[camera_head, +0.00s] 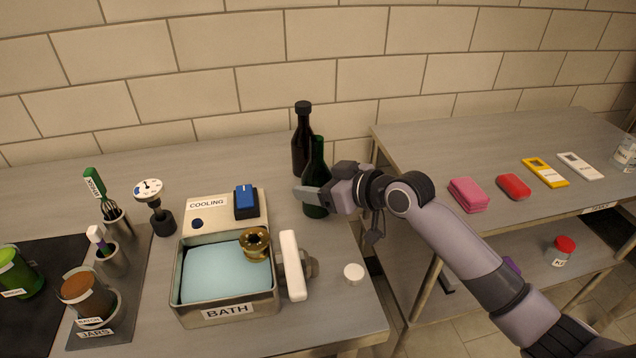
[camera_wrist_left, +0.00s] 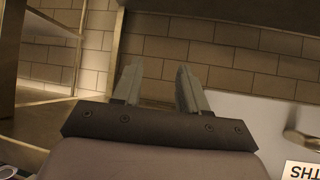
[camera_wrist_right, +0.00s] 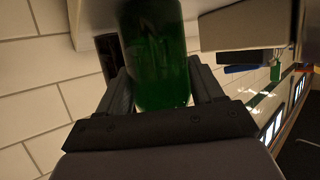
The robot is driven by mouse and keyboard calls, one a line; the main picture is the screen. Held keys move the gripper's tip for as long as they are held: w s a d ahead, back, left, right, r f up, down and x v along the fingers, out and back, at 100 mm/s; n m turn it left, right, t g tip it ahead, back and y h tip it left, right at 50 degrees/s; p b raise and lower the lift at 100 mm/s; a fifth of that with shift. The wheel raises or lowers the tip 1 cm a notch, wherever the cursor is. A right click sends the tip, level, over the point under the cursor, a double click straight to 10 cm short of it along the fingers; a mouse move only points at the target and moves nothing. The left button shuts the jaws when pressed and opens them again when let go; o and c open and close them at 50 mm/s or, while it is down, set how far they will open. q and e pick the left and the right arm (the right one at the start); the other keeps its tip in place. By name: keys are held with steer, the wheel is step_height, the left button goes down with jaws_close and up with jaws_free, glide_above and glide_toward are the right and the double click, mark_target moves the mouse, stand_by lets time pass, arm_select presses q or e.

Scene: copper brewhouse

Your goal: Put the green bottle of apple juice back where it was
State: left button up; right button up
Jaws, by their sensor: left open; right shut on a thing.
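The green bottle (camera_head: 317,165) is upright at the back right of the left table, in front of a dark brown bottle (camera_head: 301,145). My right gripper (camera_head: 316,195) is shut on its lower body, reaching in from the right. I cannot tell whether its base touches the tabletop. The right wrist view shows the green glass (camera_wrist_right: 158,50) between the fingers. My left gripper (camera_wrist_left: 158,88) is open and empty in the left wrist view, with a brick wall beyond it; it is outside the head view.
The BATH tub (camera_head: 228,312) with blue water and the COOLING box (camera_head: 205,215) stand left of the bottle. A white cap (camera_head: 354,273) lies near the table's right edge. A gap separates the right table (camera_head: 480,150), which holds pink and red items.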

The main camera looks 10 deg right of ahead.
steer(key=shift+r, duration=0.1)
steer(key=o, duration=1.4)
steer(key=shift+f, duration=0.2)
steer(key=shift+r, duration=0.15)
steer(key=shift+s+d, duration=0.1)
steer(key=shift+d, duration=0.05)
steer(key=v, duration=1.1)
steer(key=shift+s+d+r, duration=0.2)
steer(key=shift+s, duration=0.05)
